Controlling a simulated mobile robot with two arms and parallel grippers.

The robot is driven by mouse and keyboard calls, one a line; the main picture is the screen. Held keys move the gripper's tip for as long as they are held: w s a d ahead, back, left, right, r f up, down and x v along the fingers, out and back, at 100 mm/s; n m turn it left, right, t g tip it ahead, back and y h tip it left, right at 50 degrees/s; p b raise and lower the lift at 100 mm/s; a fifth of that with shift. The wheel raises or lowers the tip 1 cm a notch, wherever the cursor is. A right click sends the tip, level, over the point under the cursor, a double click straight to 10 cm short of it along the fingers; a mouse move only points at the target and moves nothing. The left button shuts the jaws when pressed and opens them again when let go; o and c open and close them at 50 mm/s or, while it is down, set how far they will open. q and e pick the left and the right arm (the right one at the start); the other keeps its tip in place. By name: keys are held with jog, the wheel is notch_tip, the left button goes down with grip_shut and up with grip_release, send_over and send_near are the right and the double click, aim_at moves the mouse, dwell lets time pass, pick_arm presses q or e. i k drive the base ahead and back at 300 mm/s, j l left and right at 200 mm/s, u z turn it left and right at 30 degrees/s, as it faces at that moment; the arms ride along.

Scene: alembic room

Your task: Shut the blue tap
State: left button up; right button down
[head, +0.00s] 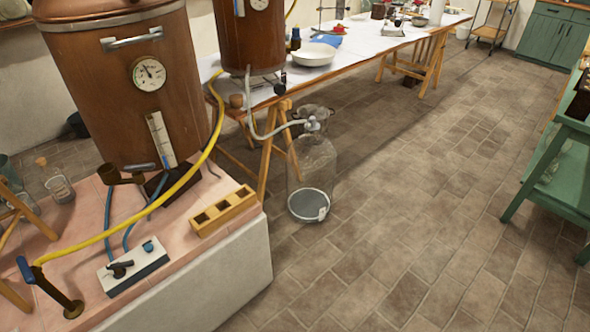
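A blue lever handle (25,269) sits at the upper end of a slanting brass pipe (54,291) at the lower left of the head view. The pipe's round foot rests on the pink tiled bench top (85,251). A yellow hose (150,207) meets the pipe beside the blue handle. The handle lies across the pipe's line; I cannot tell whether the tap is open or shut. Neither of my grippers is in view.
A wooden block with holes (223,210) lies at the bench's right edge. A glass carboy (312,172) stands on the floor. The brick floor (430,200) to the right is clear.

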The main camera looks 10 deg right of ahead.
aim_at(26, 270)
jog(key=u, duration=1.45)
jog(key=i+l+z, duration=0.1)
jog(key=i, duration=0.25)
jog(key=l, duration=0.05)
